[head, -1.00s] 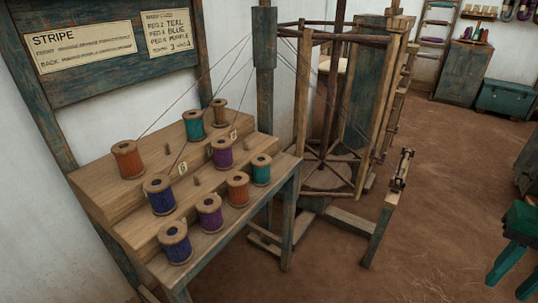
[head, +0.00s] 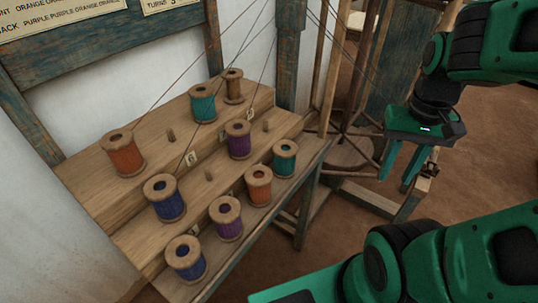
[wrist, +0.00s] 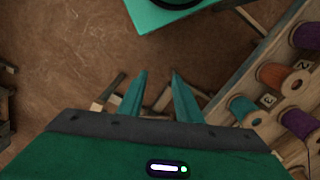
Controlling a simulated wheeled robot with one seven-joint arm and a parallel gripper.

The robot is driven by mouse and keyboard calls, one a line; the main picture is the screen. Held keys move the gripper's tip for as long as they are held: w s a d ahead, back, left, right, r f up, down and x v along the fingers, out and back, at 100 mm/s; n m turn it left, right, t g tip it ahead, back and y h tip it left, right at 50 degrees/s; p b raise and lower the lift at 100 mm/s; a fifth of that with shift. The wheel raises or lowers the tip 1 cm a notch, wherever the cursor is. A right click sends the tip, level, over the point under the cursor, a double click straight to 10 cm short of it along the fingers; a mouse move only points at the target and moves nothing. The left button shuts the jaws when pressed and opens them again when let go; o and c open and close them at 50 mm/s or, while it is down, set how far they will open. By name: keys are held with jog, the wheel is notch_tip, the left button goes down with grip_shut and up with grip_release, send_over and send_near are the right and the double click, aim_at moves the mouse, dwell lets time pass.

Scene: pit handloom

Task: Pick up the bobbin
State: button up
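Several bobbins stand upright on a stepped wooden rack. On the top step are an orange bobbin (head: 124,158), a teal bobbin (head: 202,106) and a brown bobbin (head: 232,90). Lower down are a blue bobbin (head: 170,207) and a purple bobbin (head: 239,142). The front row has another blue bobbin (head: 187,264), another purple one (head: 228,224), another orange one (head: 259,190) and another teal one (head: 285,162). My gripper (head: 396,178) is open and empty, right of the rack and apart from it. In the wrist view (wrist: 159,76), bare floor shows between its fingers.
The stepped rack (head: 120,205) has bare pegs (head: 171,135) between bobbins and small number tags. Threads run up from the back bobbins. A wooden post (head: 291,50) and a reel frame (head: 350,145) stand behind my gripper.

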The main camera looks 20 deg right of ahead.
jog(key=shift+d, duration=0.15)
jog(key=o, duration=0.9)
jog(key=shift+a+r+n, duration=0.3)
jog(key=shift+r+n, duration=0.2)
jog(key=shift+n, duration=0.2)
jog(key=shift+c, duration=0.2)
jog(key=n, duration=2.2)
send_over(285, 142)
jog(key=s, duration=0.3)
jog(key=f, duration=0.2)
jog(key=shift+n, duration=0.5)
jog(key=f, duration=0.3)
jog(key=w+f, duration=0.1)
jog(key=shift+a+f, duration=0.25)
jog(key=shift+a, duration=0.15)
jog(key=shift+d+f, duration=0.15)
jog(key=shift+f, duration=2.9)
